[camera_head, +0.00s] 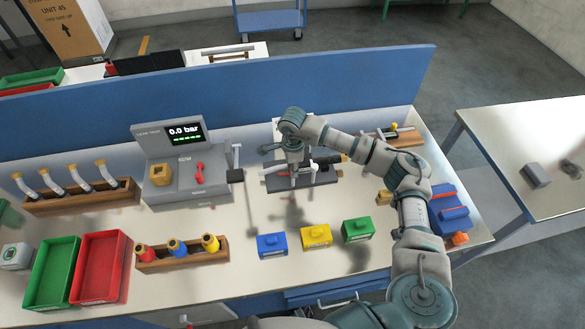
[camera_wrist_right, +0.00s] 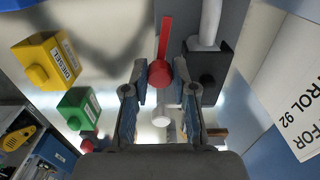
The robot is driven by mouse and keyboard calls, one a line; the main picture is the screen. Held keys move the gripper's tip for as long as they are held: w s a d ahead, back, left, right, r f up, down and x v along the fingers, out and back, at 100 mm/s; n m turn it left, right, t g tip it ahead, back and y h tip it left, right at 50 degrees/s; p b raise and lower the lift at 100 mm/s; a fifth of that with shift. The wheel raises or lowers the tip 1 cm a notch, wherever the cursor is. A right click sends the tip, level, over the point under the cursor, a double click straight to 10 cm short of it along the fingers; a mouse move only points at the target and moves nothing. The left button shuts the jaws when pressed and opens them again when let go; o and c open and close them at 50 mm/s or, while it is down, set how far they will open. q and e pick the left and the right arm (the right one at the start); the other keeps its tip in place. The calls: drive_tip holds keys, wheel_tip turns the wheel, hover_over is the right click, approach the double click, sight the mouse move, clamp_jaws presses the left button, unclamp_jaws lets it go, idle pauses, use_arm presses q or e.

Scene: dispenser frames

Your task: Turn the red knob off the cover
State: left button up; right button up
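The red knob (camera_wrist_right: 160,73) shows in the right wrist view, round, with a red bar (camera_wrist_right: 165,38) running up from it in the picture. My right gripper (camera_wrist_right: 160,68) has one fingertip on each side of the knob; I cannot tell whether both touch it. In the head view my right gripper (camera_head: 292,168) points down at a fixture on a dark base (camera_head: 318,178), and hides most of the knob and its cover. A white cylinder (camera_wrist_right: 163,116) lies between my fingers in the wrist view. My left gripper is not in view.
Blue (camera_head: 272,246), yellow (camera_head: 316,236) and green (camera_head: 357,229) boxes stand in front of the fixture. A grey gauge station (camera_head: 190,185) is to its left. A blue panel (camera_head: 200,95) runs behind. Red (camera_head: 100,268) and green (camera_head: 52,273) trays are at the left.

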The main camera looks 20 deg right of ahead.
drive_tip(key=o, duration=0.3)
drive_tip(key=shift+d, duration=0.1)
wheel_tip(320, 180, up, 12)
drive_tip(key=shift+w+f, duration=0.15)
drive_tip(key=shift+d, duration=0.1)
idle(0.5)
